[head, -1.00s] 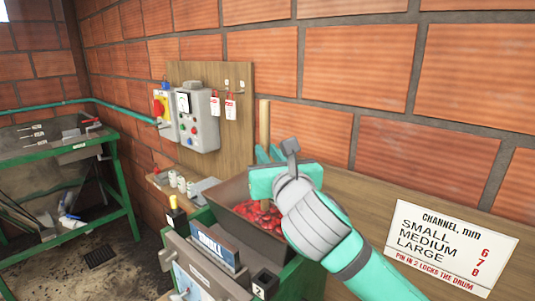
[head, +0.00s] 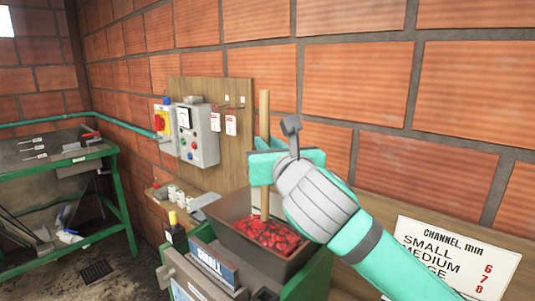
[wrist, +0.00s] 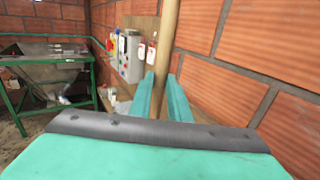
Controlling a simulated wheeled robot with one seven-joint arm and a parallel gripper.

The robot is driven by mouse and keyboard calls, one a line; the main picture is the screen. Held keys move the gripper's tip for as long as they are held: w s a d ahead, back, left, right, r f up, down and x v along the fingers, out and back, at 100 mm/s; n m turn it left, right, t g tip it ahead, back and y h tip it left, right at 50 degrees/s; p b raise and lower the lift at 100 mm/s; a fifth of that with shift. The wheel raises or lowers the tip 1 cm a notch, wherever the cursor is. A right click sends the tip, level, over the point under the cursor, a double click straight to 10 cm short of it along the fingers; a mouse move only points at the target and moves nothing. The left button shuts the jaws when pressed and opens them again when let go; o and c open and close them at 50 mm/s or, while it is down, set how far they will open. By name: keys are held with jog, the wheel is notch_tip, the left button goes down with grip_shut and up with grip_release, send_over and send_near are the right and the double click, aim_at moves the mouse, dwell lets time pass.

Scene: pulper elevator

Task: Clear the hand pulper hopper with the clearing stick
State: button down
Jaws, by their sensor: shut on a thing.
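The clearing stick (head: 264,113) is a long pale wooden rod, held nearly upright. My teal gripper (head: 262,160) is shut on it around the middle. The stick also shows between my two fingers in the wrist view (wrist: 166,45). Its lower end reaches down to the red cherries (head: 268,238) in the hopper; I cannot tell how deep it goes. The hopper (head: 222,213) is a grey-brown open tray on top of the green-framed hand pulper (head: 318,265). My gripper is above the hopper, and my wrist and arm hide part of its right side.
A control box (head: 198,135) and hanging red-white tags (head: 231,124) are on the wooden board behind. A blue "SMALL" plate (head: 213,265) is on the pulper front. A green-framed table (head: 60,165) stands at left. The brick wall is close behind my arm.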

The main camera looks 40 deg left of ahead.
aim_at(266, 102)
jog(key=shift+r, duration=4.4)
jog(key=s+d, duration=0.7)
jog(key=s, duration=0.5)
jog(key=shift+d, duration=0.2)
jog(key=s+d, duration=0.7)
jog(key=s, duration=0.5)
jog(key=shift+d, duration=0.15)
jog(key=shift+w+d, duration=0.1)
jog(key=shift+w, duration=0.05)
